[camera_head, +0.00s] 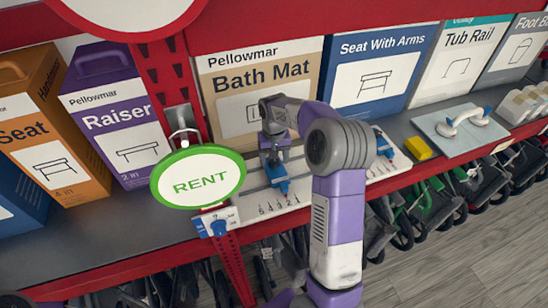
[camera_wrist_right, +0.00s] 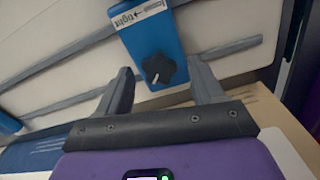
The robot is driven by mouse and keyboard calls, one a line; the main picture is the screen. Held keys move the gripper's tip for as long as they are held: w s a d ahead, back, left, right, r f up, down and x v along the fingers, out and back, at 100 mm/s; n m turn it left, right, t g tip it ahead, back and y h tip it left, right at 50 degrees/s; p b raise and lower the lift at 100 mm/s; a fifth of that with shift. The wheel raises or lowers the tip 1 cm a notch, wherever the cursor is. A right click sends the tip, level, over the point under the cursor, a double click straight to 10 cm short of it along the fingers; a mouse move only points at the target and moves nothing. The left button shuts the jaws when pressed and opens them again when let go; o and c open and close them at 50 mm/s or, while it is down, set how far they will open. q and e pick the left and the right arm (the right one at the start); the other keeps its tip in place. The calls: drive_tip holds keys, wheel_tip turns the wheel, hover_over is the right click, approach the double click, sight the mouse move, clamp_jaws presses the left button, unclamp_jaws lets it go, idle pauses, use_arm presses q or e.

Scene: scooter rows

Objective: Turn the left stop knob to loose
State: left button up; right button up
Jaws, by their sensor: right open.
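The left stop is a blue block (camera_head: 278,174) on a pale board with a printed scale (camera_head: 262,206), standing at the shelf's front. In the right wrist view the stop (camera_wrist_right: 150,36) carries a black lobed knob (camera_wrist_right: 157,70) with a short white mark pointing down. A label above the knob reads "tight" with an arrow. My right gripper (camera_head: 275,155) reaches down over the left stop. Its fingers (camera_wrist_right: 160,68) are open, one on each side of the knob, with gaps. A second blue stop (camera_head: 384,146) is farther right, partly behind my arm. My left gripper is not in view.
Large boxes line the back, including Bath Mat (camera_head: 256,88). A yellow block (camera_head: 417,148) and a tray (camera_head: 442,126) with a handle are to the right.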

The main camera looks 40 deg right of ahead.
sight(274, 162)
drive_tip(key=shift+r, duration=0.1)
wheel_tip(274, 162, up, 8)
drive_tip(key=shift+f, duration=0.25)
idle(0.5)
